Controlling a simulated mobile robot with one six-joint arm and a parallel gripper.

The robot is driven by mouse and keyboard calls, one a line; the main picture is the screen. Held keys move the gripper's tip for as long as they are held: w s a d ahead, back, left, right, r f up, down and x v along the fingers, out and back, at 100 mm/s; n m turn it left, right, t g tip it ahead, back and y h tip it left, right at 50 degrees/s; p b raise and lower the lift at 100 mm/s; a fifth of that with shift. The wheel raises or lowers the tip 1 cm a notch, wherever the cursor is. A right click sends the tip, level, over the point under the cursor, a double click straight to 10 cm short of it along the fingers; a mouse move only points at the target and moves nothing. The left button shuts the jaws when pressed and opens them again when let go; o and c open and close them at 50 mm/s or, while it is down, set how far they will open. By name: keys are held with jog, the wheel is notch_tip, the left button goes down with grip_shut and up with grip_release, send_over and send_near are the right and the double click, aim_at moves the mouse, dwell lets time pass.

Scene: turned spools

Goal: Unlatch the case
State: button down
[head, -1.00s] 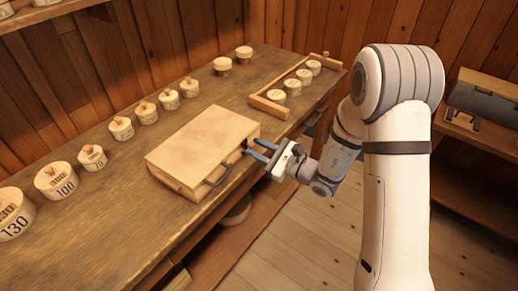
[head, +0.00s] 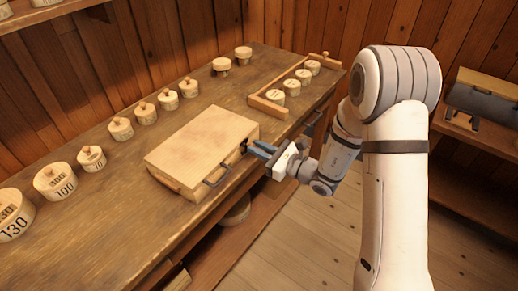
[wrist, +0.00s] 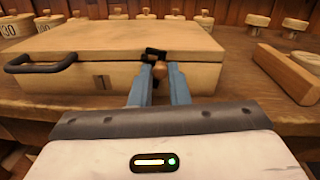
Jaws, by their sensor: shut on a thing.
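A pale wooden case (head: 200,145) lies closed on the workbench, and its front fills the left and middle of the wrist view (wrist: 60,42). A dark handle (head: 217,173) is on its front face. A latch with a black plate (wrist: 155,53) and a brown knob (wrist: 160,72) sits near the right end of that face. My gripper (wrist: 159,76) is shut on the latch knob, one blue finger on each side; the knob's lower part is hard to make out. In the head view my gripper (head: 254,149) reaches the case's right front corner and covers most of the latch.
Several lidded round wooden boxes (head: 121,129) stand in a row behind the case. A wooden rack (head: 268,106) with several round pieces stands to the right. The workbench (head: 90,225) is bare in front left of the case. A side shelf (head: 480,135) is at far right.

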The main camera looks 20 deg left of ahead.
jog(key=shift+w+d+f+m+p, duration=0.1)
jog(key=shift+w+f+m+p, duration=0.2)
jog(key=shift+m, duration=1.15)
jog(key=shift+w+d+f+m+p, duration=0.15)
jog(key=shift+f+m+p, duration=0.25)
jog(key=shift+m, duration=1.1)
jog(key=shift+w+f+m+p, duration=0.25)
jog(key=shift+f+m, duration=0.1)
jog(key=shift+m, duration=1.1)
jog(key=shift+f, duration=0.1)
jog(key=c, duration=1.4)
grip_release()
jog(key=shift+d, duration=0.1)
jog(key=b+v, duration=0.1)
jog(key=v, duration=0.6)
jog(key=shift+s+d, duration=0.2)
jog(key=shift+d, duration=0.05)
